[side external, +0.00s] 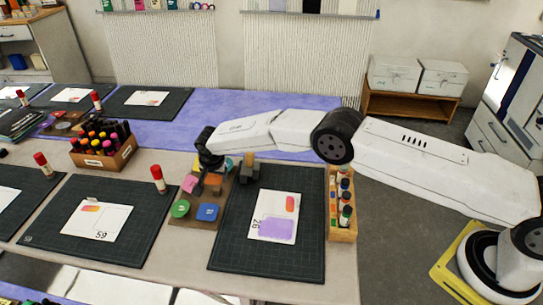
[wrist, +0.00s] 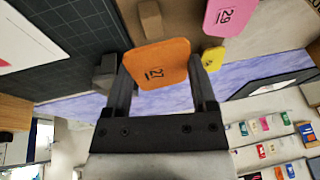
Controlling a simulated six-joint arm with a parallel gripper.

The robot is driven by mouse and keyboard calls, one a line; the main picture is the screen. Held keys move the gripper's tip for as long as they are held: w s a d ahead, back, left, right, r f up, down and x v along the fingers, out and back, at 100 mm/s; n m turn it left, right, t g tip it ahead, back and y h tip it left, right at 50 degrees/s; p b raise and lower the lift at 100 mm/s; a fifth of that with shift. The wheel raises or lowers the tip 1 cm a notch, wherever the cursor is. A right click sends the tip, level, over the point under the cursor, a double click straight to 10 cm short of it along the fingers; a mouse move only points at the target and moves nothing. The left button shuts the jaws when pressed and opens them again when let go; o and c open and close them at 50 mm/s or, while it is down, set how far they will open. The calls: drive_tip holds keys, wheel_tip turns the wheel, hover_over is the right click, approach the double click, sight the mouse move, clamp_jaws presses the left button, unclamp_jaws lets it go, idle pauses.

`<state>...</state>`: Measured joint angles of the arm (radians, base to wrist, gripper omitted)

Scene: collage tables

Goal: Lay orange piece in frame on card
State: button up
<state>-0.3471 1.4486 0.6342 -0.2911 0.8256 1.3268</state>
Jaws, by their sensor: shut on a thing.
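The orange piece (wrist: 160,62), a flat rounded tile marked 27, is between the two fingers of my gripper (wrist: 163,85) in the wrist view. In the side view my gripper (side external: 208,161) is over the brown piece board, with the orange piece (side external: 213,179) below it. Whether the piece is clear of the board is hard to tell. The white card (side external: 259,206), marked 26, lies on the dark cutting mat (side external: 232,242) to the right of the board. It shows an orange-red shape at its upper right and a purple area below. A separate frame outline is too small to make out.
The brown board (side external: 182,221) carries green (side external: 180,209), blue (side external: 207,212) and pink (side external: 189,184) pieces. A dark block (side external: 250,176) stands at the mat's far left. A wooden bottle box (side external: 340,230) borders the mat's right. A glue stick (side external: 158,179) stands to the left.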

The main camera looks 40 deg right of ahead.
drive_tip(key=shift+d+r, duration=0.45)
drive_tip(key=shift+r, duration=0.15)
drive_tip(key=s+d+r+n+y, duration=0.3)
drive_tip(key=s+d+r+n, duration=0.6)
drive_tip(key=s+d+r, duration=0.9)
drive_tip(key=s, duration=0.3)
drive_tip(key=shift+s+d+r, duration=0.2)
drive_tip(key=shift+d+r, duration=0.05)
drive_tip(key=shift+f+n, duration=0.1)
drive_tip(key=shift+n, duration=0.2)
